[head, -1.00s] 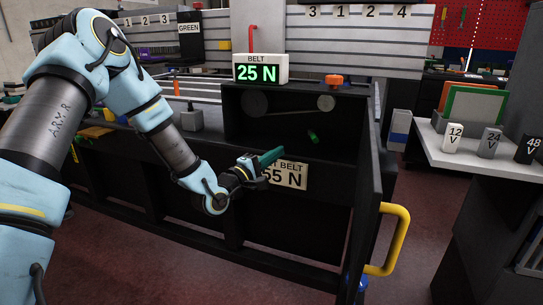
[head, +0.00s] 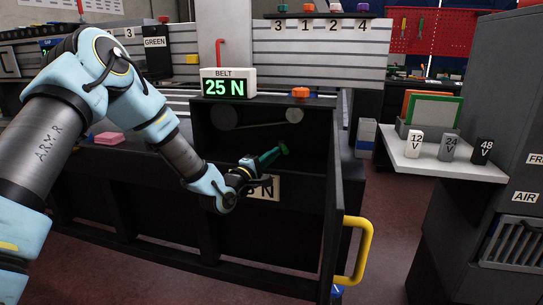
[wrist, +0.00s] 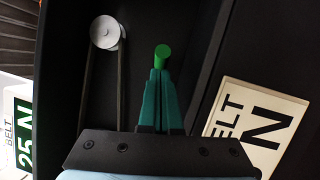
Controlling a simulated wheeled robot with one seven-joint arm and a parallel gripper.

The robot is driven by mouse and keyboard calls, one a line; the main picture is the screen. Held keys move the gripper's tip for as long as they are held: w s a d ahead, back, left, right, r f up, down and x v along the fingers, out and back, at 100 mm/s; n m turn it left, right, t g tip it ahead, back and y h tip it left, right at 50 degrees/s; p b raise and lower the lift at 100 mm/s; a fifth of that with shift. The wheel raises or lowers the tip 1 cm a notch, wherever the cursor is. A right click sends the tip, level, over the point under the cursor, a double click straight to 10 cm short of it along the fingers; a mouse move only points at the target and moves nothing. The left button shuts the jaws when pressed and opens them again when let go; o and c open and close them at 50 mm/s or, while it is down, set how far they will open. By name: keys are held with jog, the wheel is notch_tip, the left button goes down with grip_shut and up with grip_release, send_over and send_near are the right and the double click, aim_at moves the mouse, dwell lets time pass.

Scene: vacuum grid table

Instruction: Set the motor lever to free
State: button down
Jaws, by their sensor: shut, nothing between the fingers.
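The motor lever shows as a short green handle (head: 284,148) inside the open dark belt housing (head: 232,150), below the pulleys. In the wrist view its round green end (wrist: 162,52) stands just beyond my fingertips. My gripper (head: 274,155) has teal fingers, shut with nothing between them, and reaches into the housing from the front left. In the wrist view the gripper (wrist: 160,75) points at the handle; I cannot tell whether the tips touch it. The lever's base and any position marks are hidden.
A belt display (head: 228,87) reading 25 N stands on top of the housing, near an orange knob (head: 300,93). A partly covered sign (head: 268,188) is on the front. An open door with a yellow handle (head: 358,250) stands to the right. Two pulleys and a belt are inside.

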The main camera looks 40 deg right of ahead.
aim_at(289, 165)
jog(key=shift+s, duration=0.1)
jog(key=shift+s+d+n+t, duration=0.15)
jog(key=shift+n+t, duration=0.25)
jog(key=shift+t, duration=0.3)
jog(key=shift+s+t+y+b, duration=0.15)
jog(key=shift+t+y+b, duration=0.15)
jog(key=shift+b, duration=0.1)
jog(key=shift+s+d+f+n+t+y+b, duration=0.1)
jog(key=shift+s+d+n+t+y+b, duration=0.25)
jog(key=shift+n+t, duration=0.35)
jog(key=shift+s+d+f+n+t+y+b, duration=0.1)
jog(key=shift+s+d+n+t+y+b, duration=0.15)
jog(key=shift+n+t+b, duration=0.45)
jog(key=shift+s+d+b, duration=0.75)
jog(key=shift+d+b, duration=0.25)
jog(key=shift+s+d+r+b, duration=0.15)
jog(key=shift+s+d+b, duration=0.1)
jog(key=shift+d+b, duration=0.3)
jog(key=shift+d, duration=0.1)
jog(key=shift+r, duration=0.15)
